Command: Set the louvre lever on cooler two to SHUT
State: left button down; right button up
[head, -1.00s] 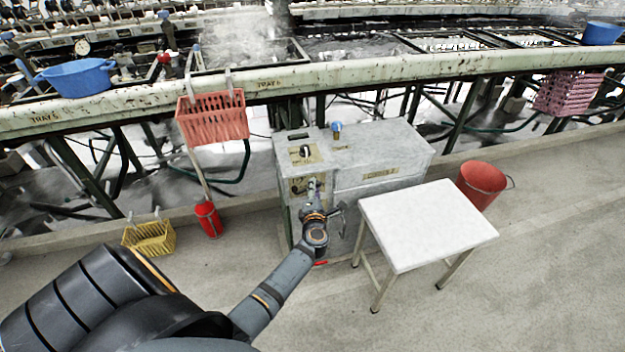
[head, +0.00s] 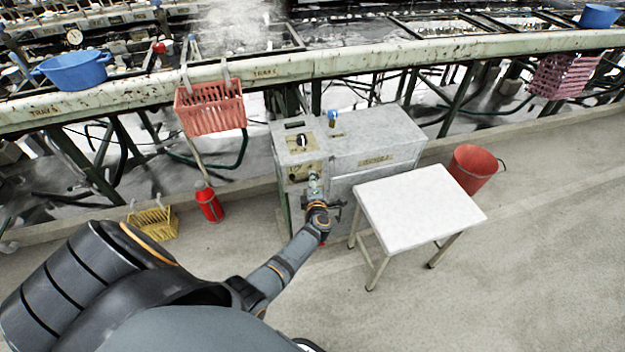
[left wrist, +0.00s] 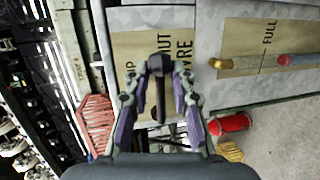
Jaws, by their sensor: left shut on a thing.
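The cooler (head: 400,137) is a grey metal box on the floor, with a label plate on its front that I cannot read surely. Its end face carries a tan plate (head: 296,171), partly hidden behind my left gripper (head: 314,186). In the left wrist view a dark lever (left wrist: 159,108) stands out from a tan plate (left wrist: 134,46) with black lettering, partly hidden, that reads "HUT" near the lever. My left gripper (left wrist: 161,72) is shut on the lever, one finger on each side. My right gripper is not in view.
A white-topped table (head: 420,205) stands close to the right of my left wrist, with a red bucket (head: 474,170) behind it. A red cylinder (head: 209,205) and a yellow basket (head: 154,223) stand at left. The basin rail (head: 330,72) runs behind. The floor at right is clear.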

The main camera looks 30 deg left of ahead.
pick_arm(q)
jog(key=shift+d+f, duration=0.1)
jog(key=shift+f, duration=0.05)
jog(key=c, duration=1.1)
grip_release()
jog(key=v, duration=1.2)
